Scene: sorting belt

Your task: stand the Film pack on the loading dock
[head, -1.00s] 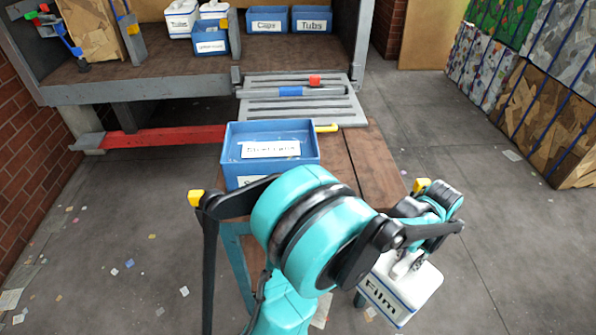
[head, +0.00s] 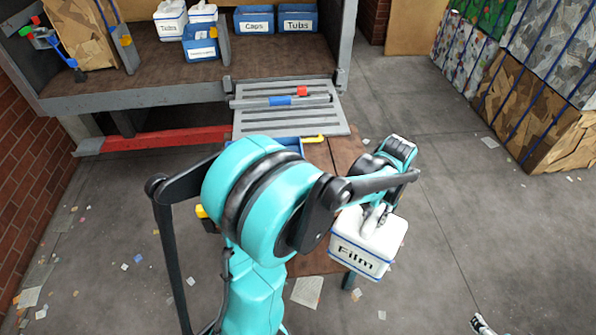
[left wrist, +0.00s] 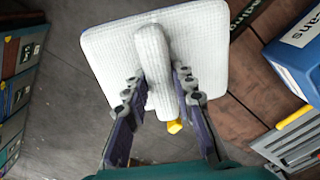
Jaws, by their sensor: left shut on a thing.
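The Film pack (head: 368,243) is a white tub with blue trim and a "Film" label. My left gripper (head: 376,214) is shut on the ridge on its top and holds it in the air, slightly tilted, right of the wooden table. The left wrist view shows its white top (left wrist: 100,50) with the ridge between the fingers (left wrist: 158,88). The loading dock (head: 150,72), a raised brown deck with a grey edge, is at the back left, away from the pack. A small grey-black part at the lower right edge may be my right gripper (head: 482,325); its jaws are unclear.
On the dock stand white Tubs packs (head: 171,20) and blue Caps (head: 254,20) and Tubs (head: 297,20) bins. A grey slotted plate (head: 250,125) slopes before it. A blue bin (left wrist: 290,55) on the table (head: 345,150) is mostly behind my arm. Floor at right is open.

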